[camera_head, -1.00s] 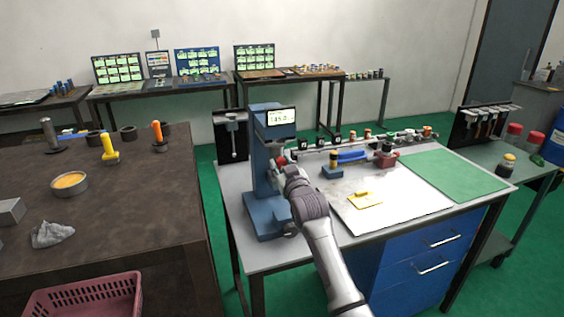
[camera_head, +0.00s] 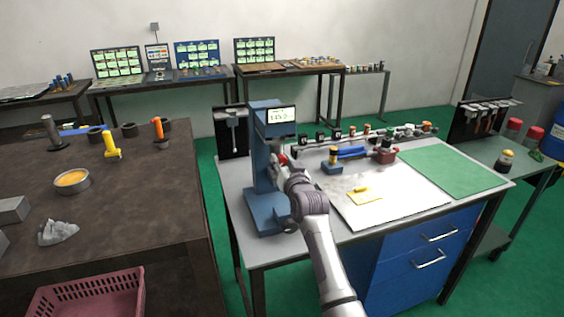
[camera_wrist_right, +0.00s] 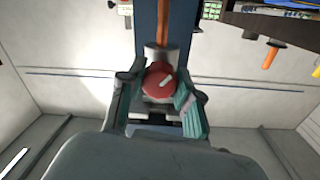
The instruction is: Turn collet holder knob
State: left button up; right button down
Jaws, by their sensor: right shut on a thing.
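The blue indexing machine (camera_head: 262,150) stands upright on the workbench, with a small lit display (camera_head: 280,115) at its top. In the right wrist view the red round knob (camera_wrist_right: 158,82) with a white pointer mark sits on a grey cylinder between my right gripper's fingers (camera_wrist_right: 160,100). The right gripper is shut on the knob. In the head view my right gripper (camera_head: 287,165) reaches to the front of the machine and hides most of the knob; only a bit of red shows beside it. My left gripper is not in view.
The bench holds a white sheet with a yellow piece (camera_head: 364,193), a green mat (camera_head: 455,170), a blue-handled tool (camera_head: 350,153) and a row of small holders behind. A brown table (camera_head: 150,210) and a pink basket (camera_head: 88,298) are at the left.

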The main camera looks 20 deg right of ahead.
jog(key=shift+f, duration=0.15)
jog(key=c, duration=0.8)
grip_release()
jog(key=shift+o, duration=0.2)
jog(key=s, duration=1.2)
